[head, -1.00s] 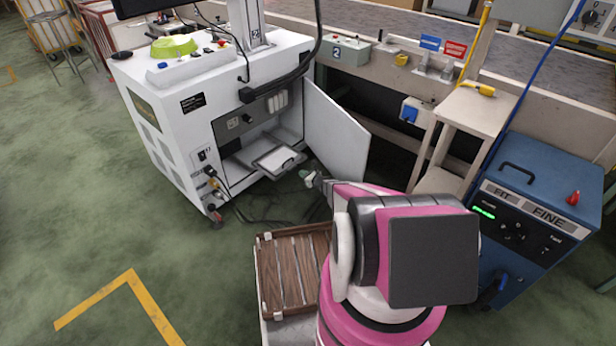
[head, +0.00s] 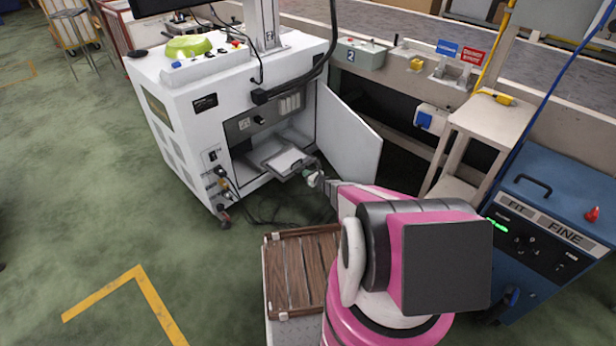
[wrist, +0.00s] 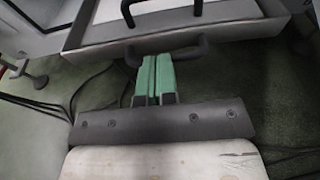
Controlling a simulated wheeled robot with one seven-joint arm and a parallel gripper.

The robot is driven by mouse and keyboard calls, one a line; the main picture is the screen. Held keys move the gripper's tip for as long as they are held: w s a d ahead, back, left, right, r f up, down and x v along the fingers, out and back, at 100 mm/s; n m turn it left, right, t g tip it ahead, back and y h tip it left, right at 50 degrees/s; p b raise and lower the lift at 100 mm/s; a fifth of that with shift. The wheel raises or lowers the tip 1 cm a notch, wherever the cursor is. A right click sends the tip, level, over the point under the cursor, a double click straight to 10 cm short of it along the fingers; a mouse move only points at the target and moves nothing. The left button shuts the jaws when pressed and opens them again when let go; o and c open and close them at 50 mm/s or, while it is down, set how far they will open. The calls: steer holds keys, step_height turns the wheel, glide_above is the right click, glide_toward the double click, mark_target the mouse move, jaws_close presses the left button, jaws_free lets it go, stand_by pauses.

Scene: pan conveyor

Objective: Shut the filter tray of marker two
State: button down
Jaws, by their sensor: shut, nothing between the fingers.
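The white marker cabinet (head: 188,139) stands with its door (head: 348,137) swung open. Its filter tray (head: 280,158) sticks out of the lower opening; in the wrist view the tray front (wrist: 110,43) spans the top with a dark bar handle (wrist: 198,50). My gripper (head: 313,178) is at the tray's front. In the wrist view its green fingers (wrist: 156,62) are together and empty, with their tips at the handle. I cannot tell whether they touch it.
Cables (head: 262,215) lie on the floor below the tray. A blue machine (head: 548,215) and a small beige stand (head: 480,130) are at the right. The green floor at left is open.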

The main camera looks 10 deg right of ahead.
mark_target(281, 156)
steer(key=r+x, duration=0.1)
steer(key=x, duration=0.5)
steer(key=r+x, duration=0.1)
steer(key=x, duration=0.6)
steer(key=r+x, duration=0.2)
steer(key=x, duration=0.5)
steer(key=shift+w+a, duration=0.25)
steer(key=shift+w, duration=0.15)
